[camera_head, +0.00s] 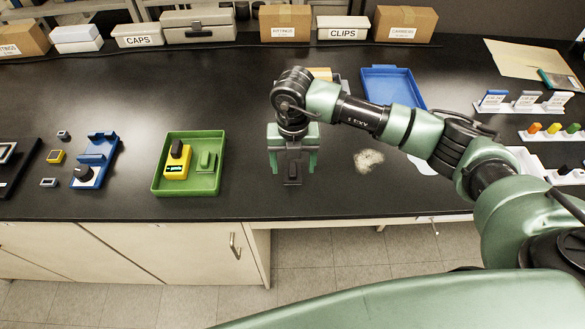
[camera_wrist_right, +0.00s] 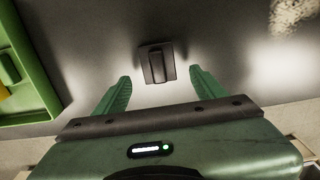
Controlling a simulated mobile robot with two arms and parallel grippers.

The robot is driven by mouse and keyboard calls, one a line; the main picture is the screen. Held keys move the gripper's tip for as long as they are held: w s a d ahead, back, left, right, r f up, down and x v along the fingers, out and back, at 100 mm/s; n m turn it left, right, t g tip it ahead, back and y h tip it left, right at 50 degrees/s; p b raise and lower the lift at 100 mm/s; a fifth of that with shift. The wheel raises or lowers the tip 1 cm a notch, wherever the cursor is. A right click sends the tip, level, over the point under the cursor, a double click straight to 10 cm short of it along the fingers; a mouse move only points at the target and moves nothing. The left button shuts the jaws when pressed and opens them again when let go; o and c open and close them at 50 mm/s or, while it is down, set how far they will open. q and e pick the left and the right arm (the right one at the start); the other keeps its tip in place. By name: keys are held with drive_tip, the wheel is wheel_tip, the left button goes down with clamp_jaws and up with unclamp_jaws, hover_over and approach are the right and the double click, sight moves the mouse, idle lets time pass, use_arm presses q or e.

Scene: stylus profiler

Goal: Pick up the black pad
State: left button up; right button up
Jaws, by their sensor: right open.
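The black pad (camera_wrist_right: 157,64) is a small dark block with a raised ridge on top. It lies on the black worktop, ahead of and between the two green fingers of my right gripper (camera_wrist_right: 158,92) in the right wrist view. In the head view the pad (camera_head: 292,181) shows at the lower end of my right gripper (camera_head: 293,168), near the worktop's front edge. The right gripper points down, open and empty. I cannot tell whether either finger touches the pad. My left gripper is in neither view.
A green tray (camera_head: 158,189) with a yellow device (camera_head: 177,162) stands left of the gripper. A blue stand (camera_head: 105,150) is farther left. A blue tray (camera_head: 392,84) lies behind my right arm. Labelled boxes line the back. A pale patch (camera_head: 369,158) marks the worktop at right.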

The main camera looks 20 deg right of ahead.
sight(293, 172)
wheel_tip(293, 172, down, 2)
drive_tip(key=shift+f+p, duration=0.2)
drive_tip(key=shift+p, duration=0.25)
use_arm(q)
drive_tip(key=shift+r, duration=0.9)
use_arm(e)
drive_tip(key=shift+f, duration=0.55)
drive_tip(key=shift+a, duration=0.1)
drive_tip(key=shift+c, duration=0.3)
drive_tip(key=c, duration=1.4)
